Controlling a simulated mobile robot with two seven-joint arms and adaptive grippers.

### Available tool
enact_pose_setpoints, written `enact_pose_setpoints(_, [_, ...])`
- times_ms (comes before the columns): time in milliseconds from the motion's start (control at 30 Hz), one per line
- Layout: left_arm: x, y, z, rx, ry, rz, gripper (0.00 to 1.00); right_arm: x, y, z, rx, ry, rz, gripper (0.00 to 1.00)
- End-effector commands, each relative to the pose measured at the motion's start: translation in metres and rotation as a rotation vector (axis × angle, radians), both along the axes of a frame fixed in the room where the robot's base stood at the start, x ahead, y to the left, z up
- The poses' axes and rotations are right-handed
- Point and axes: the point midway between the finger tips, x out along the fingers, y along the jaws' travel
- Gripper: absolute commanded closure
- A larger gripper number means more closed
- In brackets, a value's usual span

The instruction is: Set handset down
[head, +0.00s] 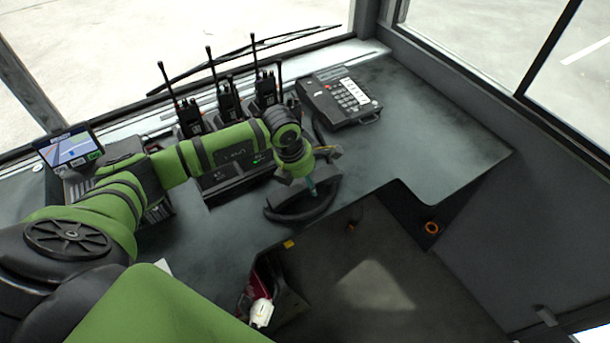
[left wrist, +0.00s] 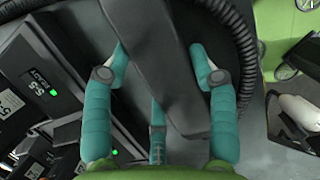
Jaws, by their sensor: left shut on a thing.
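The black handset (head: 305,203) is at the front edge of the grey dashboard desk in the head view. In the left wrist view the handset (left wrist: 160,62) runs between the teal fingers of my left gripper (left wrist: 160,75). My left gripper (head: 312,185) is shut on the handset from above. Whether the handset touches the desk I cannot tell. The phone base (head: 343,97), with a keypad, sits at the back right of the desk. A coiled cord (left wrist: 243,60) curves beside the handset. My right gripper is not in view.
Several radios with antennas (head: 228,104) stand in a row along the windscreen. A black charger unit (head: 232,172) is left of the handset. A small screen (head: 70,150) stands at far left. The desk right of the handset is clear (head: 440,140).

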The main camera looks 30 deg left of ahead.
Motion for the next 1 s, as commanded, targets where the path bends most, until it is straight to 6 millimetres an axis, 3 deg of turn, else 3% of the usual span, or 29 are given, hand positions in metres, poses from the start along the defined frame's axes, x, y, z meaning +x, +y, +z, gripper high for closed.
enact_pose_setpoints(367, [0.001, -0.001, -0.006, -0.001, -0.002, 0.0, 0.8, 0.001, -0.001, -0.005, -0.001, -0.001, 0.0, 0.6])
enact_pose_setpoints(400, [0.0, 0.0, -0.004, -0.001, -0.001, 0.0, 0.26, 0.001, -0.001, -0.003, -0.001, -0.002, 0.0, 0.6])
enact_pose_setpoints(433, [0.0, 0.0, -0.004, -0.001, -0.001, 0.0, 0.18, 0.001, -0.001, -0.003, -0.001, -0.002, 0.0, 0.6])
enact_pose_setpoints(767, [0.0, 0.0, -0.003, -0.001, -0.001, 0.0, 0.18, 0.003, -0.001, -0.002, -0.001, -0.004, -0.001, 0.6])
enact_pose_setpoints(867, [0.0, 0.0, 0.002, -0.001, -0.001, 0.0, 0.18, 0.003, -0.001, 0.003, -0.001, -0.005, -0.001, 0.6])
enact_pose_setpoints(1000, [-0.003, 0.003, 0.019, 0.0, -0.007, 0.0, 0.18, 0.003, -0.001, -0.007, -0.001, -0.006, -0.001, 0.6])
